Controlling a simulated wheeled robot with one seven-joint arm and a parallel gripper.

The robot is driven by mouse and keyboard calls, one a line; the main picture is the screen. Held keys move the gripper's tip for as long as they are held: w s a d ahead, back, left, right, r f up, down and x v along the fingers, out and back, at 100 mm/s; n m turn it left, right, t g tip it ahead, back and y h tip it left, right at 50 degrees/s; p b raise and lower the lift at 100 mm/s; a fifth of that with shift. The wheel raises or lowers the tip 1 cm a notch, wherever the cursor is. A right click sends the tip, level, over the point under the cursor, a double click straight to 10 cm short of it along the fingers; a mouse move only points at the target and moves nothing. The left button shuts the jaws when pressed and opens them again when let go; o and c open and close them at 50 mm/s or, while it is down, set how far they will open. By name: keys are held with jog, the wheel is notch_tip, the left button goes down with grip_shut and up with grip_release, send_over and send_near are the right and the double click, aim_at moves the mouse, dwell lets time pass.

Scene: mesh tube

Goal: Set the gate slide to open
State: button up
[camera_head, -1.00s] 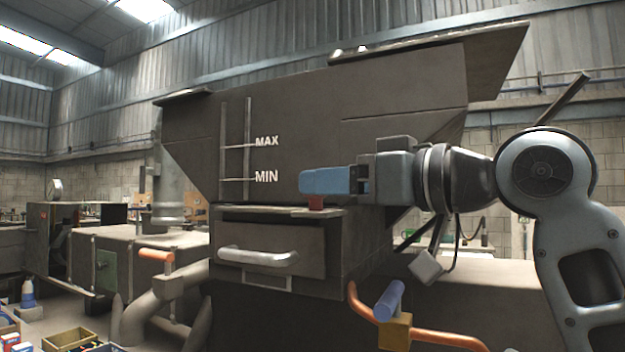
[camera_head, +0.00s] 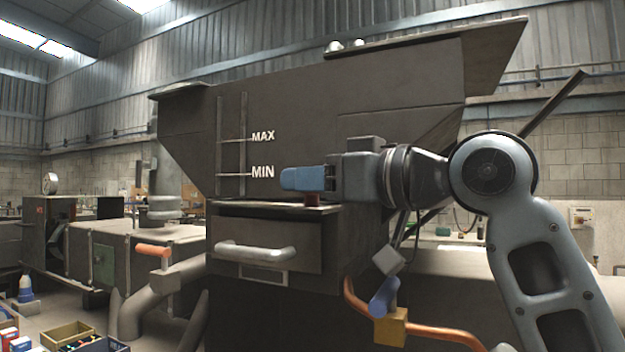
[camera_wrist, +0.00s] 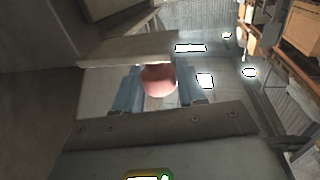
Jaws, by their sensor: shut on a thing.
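My gripper (camera_head: 306,180), with blue fingers, is at the front of the dark hopper, just under and right of the MIN mark. It is shut on a small red knob (camera_head: 313,200) that stands at the top of the box under the hopper. In the wrist view the rounded knob (camera_wrist: 158,79) sits between the two blue fingers (camera_wrist: 158,92). I take this knob to be that of the gate slide. The slide's plate is mostly hidden, and I cannot tell its position.
The hopper (camera_head: 390,95) fills the middle. Below the knob is a box with a pale bar handle (camera_head: 255,251). A blue-gripped lever (camera_head: 384,297) on an orange pipe is at lower right, and an orange-gripped valve (camera_head: 153,250) at left. Small bins (camera_head: 65,336) stand at lower left.

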grip_shut()
jog(key=s+a+p, duration=0.1)
jog(key=s+a, duration=0.2)
jog(key=s, duration=0.6)
jog(key=shift+s+a, duration=0.2)
jog(key=shift+s, duration=0.05)
jog(key=o, duration=0.7)
grip_release()
jog(key=b+v, duration=0.1)
jog(key=v, duration=0.6)
jog(key=shift+s+d, duration=0.2)
jog(key=shift+d, duration=0.1)
